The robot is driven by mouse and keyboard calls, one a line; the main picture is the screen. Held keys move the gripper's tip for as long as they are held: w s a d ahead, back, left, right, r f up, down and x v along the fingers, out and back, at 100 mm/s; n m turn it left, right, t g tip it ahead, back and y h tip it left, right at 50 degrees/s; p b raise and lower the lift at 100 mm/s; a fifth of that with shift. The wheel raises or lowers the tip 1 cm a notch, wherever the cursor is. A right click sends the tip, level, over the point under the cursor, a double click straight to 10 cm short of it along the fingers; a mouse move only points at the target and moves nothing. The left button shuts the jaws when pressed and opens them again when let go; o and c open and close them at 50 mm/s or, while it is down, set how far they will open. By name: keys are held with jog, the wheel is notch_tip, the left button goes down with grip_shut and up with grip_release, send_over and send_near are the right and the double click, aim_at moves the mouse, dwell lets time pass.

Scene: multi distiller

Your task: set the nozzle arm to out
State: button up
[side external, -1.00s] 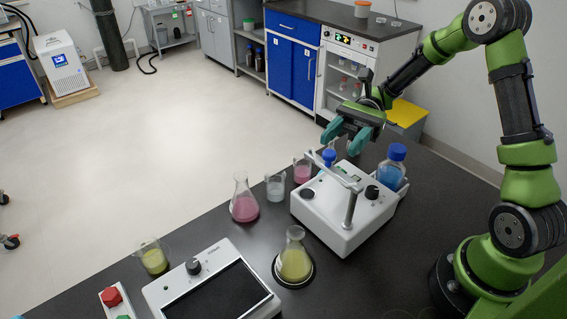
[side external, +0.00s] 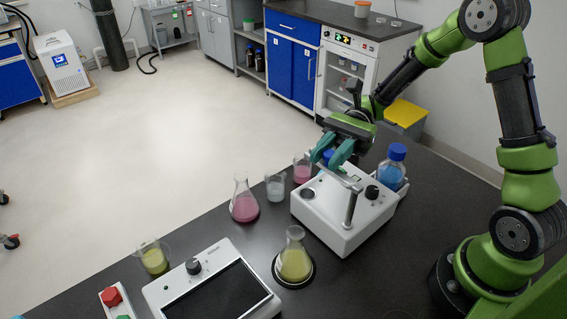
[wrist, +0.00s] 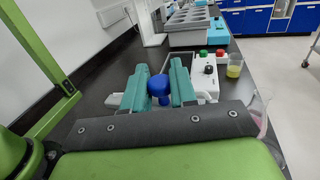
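The white distiller unit (side external: 337,222) stands on the black bench, with a metal post and a thin nozzle arm (side external: 352,182) across its top. A blue knob (wrist: 158,86) shows between the teal fingers in the wrist view. In the side view a blue top (side external: 328,155) is partly hidden behind the fingers. My gripper (side external: 332,156) points down over the far side of the unit, close to the nozzle arm's far end. My gripper (wrist: 158,92) is open, with one finger on each side of the blue knob. I cannot tell whether the fingers touch it.
A blue-capped bottle (side external: 392,168) stands at the unit's right. A pink flask (side external: 244,205), a clear beaker (side external: 275,188) and a pink beaker (side external: 302,172) stand left. A yellow flask (side external: 294,262) and a screen panel (side external: 212,290) are in front.

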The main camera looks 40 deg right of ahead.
jog(key=shift+r, duration=0.1)
grip_shut()
jog(key=shift+a+g, duration=0.15)
jog(key=shift+g, duration=0.15)
jog(key=n+g, duration=0.1)
jog(key=a+n+g+h, duration=0.1)
jog(key=g, duration=0.1)
jog(key=n+g+h, duration=0.1)
jog(key=shift+s+a, duration=0.1)
jog(key=shift+a, duration=0.3)
jog(key=s+a+n+g+h, duration=0.4)
jog(key=n+g+h, duration=0.4)
jog(key=n+h, duration=0.4)
jog(key=shift+s+a+g+h, duration=0.25)
jog(key=shift+s+g+h, duration=0.2)
jog(key=shift+h, duration=1.25)
jog(key=shift+s, duration=0.1)
jog(key=o, duration=0.8)
grip_release()
